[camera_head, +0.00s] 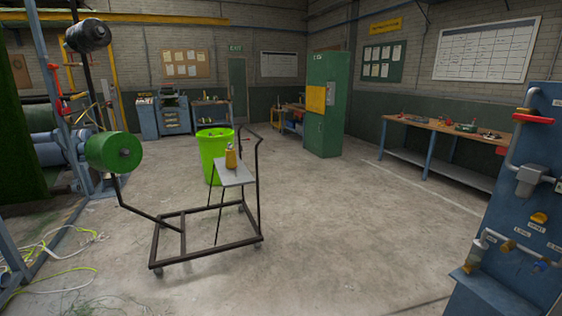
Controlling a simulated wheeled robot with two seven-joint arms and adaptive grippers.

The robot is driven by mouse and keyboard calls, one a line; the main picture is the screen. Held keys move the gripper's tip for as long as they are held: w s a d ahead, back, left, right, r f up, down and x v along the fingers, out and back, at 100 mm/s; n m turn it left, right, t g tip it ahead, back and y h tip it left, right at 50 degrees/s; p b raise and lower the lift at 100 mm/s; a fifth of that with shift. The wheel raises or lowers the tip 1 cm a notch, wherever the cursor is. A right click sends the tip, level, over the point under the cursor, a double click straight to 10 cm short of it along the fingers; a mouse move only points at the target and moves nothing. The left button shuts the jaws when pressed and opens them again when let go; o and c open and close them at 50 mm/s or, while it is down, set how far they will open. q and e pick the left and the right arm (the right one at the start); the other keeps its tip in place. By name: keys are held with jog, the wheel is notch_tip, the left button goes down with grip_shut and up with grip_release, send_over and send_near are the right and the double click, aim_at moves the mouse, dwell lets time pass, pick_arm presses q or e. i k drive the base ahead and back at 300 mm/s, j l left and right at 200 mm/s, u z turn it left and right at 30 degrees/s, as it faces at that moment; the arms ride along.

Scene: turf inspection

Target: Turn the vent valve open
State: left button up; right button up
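A blue panel (513,201) stands at the right edge and carries pipes and several valves. A yellow knob (539,217) sits mid-panel, just above a small label (537,228) that seems to read VENT. A red handle (533,118) lies across the pipe near the top. A brass fitting (508,246) and a small blue handle (541,263) are lower down. The print is too small to be sure which one is the vent valve or whether it is open. Neither of my grippers is in view.
A dark wheeled cart (206,247) with a yellow bottle (231,157) stands left of centre. Behind it are a bright green bin (214,148) and a green cabinet (326,95). A workbench (452,131) lines the right wall. Cables (60,262) lie at lower left. The floor between cart and panel is clear.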

aim_at(541, 218)
jog(key=z, duration=1.7)
